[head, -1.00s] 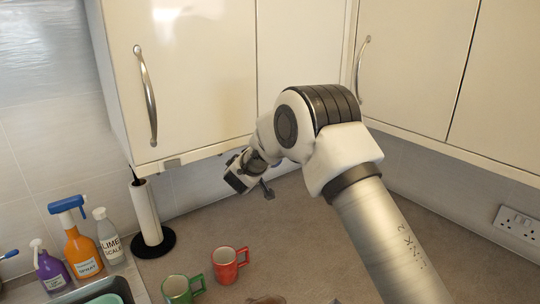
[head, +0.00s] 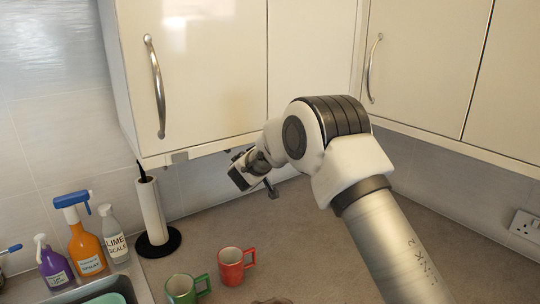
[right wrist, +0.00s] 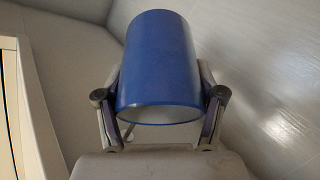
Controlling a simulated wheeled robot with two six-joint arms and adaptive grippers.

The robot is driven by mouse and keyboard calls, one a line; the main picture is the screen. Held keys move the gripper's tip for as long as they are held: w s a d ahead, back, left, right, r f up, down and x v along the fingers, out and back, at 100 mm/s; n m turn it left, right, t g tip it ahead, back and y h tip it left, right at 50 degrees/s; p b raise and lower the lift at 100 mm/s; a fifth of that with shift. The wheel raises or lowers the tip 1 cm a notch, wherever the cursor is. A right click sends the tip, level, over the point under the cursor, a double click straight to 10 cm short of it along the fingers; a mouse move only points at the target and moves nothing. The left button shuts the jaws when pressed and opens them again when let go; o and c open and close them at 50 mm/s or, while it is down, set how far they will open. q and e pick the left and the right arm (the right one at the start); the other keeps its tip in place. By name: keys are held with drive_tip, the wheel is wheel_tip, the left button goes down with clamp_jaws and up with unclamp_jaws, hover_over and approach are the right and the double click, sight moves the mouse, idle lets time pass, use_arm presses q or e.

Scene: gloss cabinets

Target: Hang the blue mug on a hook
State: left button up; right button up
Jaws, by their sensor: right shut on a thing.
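The blue mug (right wrist: 160,65) fills the middle of the right wrist view, between the two fingers of my right gripper (right wrist: 160,97). The fingers are shut on its sides. In the head view my right gripper (head: 243,178) is just below the lower edge of the wall cabinet, above the back of the worktop. The mug cannot be made out there. No hook can be clearly made out in either view. My left gripper is not in view.
A red mug (head: 231,268) and a green mug (head: 181,290) stand on the worktop (head: 330,255). A paper-towel holder (head: 152,212), an orange spray bottle (head: 85,248) and other bottles are at left. Wall cabinets (head: 205,75) hang above.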

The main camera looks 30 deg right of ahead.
drive_tip(key=o, duration=1.5)
drive_tip(key=shift+f, duration=0.1)
drive_tip(key=shift+o, duration=1.4)
drive_tip(key=shift+d, duration=0.25)
drive_tip(key=shift+f, duration=0.1)
drive_tip(key=shift+s+a+r, duration=0.2)
drive_tip(key=shift+s+a, duration=0.05)
drive_tip(key=shift+a, duration=0.2)
drive_tip(key=v, duration=0.7)
drive_tip(key=shift+d+f, duration=0.1)
drive_tip(key=shift+f, duration=0.05)
